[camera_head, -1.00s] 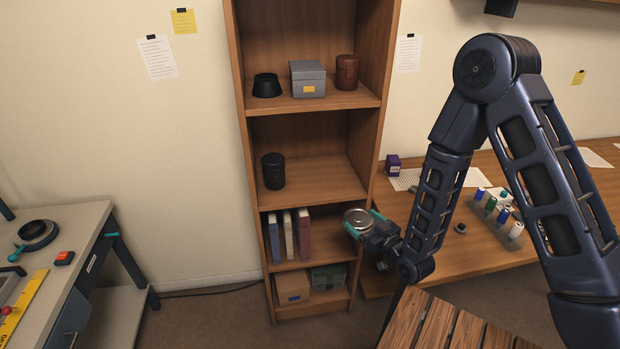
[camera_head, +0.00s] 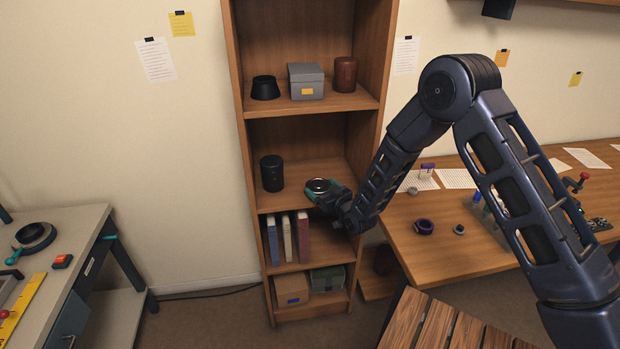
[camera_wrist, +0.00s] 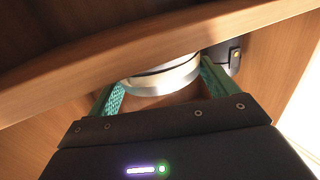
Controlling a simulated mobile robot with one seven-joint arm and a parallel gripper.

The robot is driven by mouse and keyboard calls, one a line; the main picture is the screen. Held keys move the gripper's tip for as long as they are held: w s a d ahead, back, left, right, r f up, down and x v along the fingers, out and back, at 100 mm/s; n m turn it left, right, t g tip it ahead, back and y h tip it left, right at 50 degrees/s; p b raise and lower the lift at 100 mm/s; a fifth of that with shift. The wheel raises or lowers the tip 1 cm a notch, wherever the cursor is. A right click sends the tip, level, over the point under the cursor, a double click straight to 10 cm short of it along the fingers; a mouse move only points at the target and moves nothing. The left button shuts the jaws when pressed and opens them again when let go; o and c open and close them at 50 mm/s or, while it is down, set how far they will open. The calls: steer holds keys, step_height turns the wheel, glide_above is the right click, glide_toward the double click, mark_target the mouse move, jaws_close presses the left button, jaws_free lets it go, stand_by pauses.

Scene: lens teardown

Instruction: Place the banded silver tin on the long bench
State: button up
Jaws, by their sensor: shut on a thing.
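The banded silver tin (camera_head: 319,185) is round, with a shiny top and a pale band in the wrist view (camera_wrist: 160,75). My gripper (camera_head: 325,192) is shut on it, with teal fingers on either side. In the head view the tin is at the bookcase's middle shelf, near its front edge. I cannot tell whether it touches the shelf. A long wooden bench (camera_head: 450,257) stands at the right. My arm hides part of it.
The bookcase (camera_head: 243,130) holds a black cylinder (camera_head: 272,173) left of the tin, with books (camera_head: 287,238) below. A purple ring (camera_head: 424,227) and a small dark part (camera_head: 459,229) lie on the bench. A slatted wooden top (camera_head: 432,325) is at the front. A grey workbench (camera_head: 75,225) stands left.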

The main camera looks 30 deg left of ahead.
steer(key=x, duration=0.8)
steer(key=shift+a+r, duration=0.1)
steer(key=shift+r, duration=0.25)
steer(key=shift+f, duration=0.15)
steer(key=o, duration=0.9)
steer(key=v, duration=1)
steer(key=shift+s+d+f, duration=0.1)
steer(key=shift+d+f, duration=0.1)
steer(key=shift+d, duration=0.25)
